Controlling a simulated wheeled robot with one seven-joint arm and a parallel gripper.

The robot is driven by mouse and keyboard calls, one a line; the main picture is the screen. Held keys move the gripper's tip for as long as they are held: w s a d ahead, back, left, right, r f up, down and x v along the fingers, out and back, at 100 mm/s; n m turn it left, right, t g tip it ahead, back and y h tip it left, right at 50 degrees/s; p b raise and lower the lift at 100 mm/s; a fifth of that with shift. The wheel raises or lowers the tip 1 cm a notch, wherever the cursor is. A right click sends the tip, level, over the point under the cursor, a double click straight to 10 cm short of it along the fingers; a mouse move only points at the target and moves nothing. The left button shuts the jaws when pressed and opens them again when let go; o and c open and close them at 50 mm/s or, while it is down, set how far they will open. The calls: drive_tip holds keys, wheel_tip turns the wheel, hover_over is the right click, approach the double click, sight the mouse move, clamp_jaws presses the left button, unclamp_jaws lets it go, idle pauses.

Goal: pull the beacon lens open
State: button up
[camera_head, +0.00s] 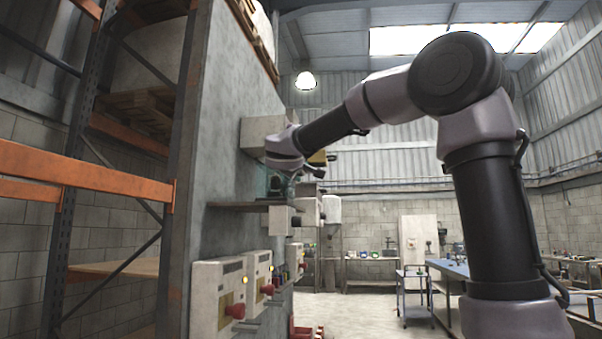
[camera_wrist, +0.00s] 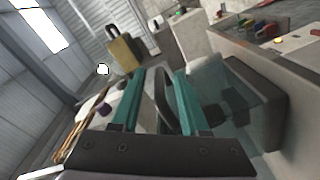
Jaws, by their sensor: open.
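The beacon lens looks like a see-through teal cover (camera_wrist: 222,88) with a dark frame, on the right in the wrist view; dark parts show faintly inside it. In the head view a small patch of teal shows by the wall above a shelf, partly hidden by my wrist. My gripper (camera_wrist: 167,76) is open, its two teal fingers beside the cover. A dark curved bar (camera_wrist: 162,98), perhaps the lens handle, stands between the fingers; I cannot tell whether they touch it. In the head view my gripper (camera_head: 279,186) is small, just above the shelf.
The shelf (camera_head: 232,206) juts from the grey wall panel (camera_head: 222,110). A pale box (camera_head: 262,132) is mounted above, and switch boxes with red knobs (camera_head: 235,311) are below. A brass padlock-like block (camera_wrist: 123,55) stands beyond the fingers. An orange rack (camera_head: 85,170) is left; open floor lies beyond.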

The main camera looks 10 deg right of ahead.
drive_tip(key=shift+c, duration=0.3)
clamp_jaws()
drive_tip(key=shift+r, duration=0.1)
drive_tip(key=shift+d+r, duration=0.1)
drive_tip(key=shift+r, duration=0.05)
idle(0.9)
